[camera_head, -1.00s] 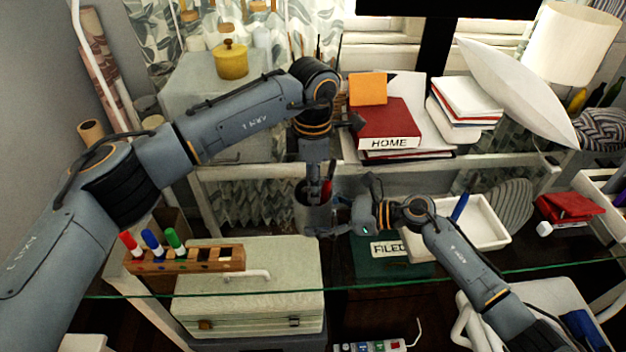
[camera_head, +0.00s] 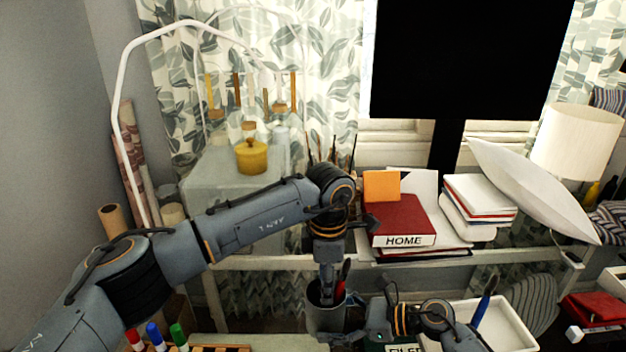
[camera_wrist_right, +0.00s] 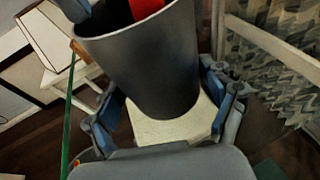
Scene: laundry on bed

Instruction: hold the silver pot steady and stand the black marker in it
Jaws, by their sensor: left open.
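The silver pot (camera_head: 322,317) is a dark grey cup standing upright at the bottom middle of the head view. It fills the upper middle of the right wrist view (camera_wrist_right: 150,65). My right gripper (camera_head: 352,334) has its fingers on either side of the pot, low on its wall, and seems closed on it. My left gripper (camera_head: 327,288) points straight down into the pot's mouth, with its jaws open. A red item (camera_head: 340,291) with a dark top stands in the pot beside it. I cannot clearly make out the black marker; the left gripper and the pot wall hide much there.
A wooden holder (camera_head: 222,349) with red, blue and green markers is at the bottom left. A white tray (camera_head: 513,322) with a blue pen (camera_head: 485,300) lies right of my right gripper. A red HOME book (camera_head: 403,222) and an orange block (camera_head: 381,186) are behind.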

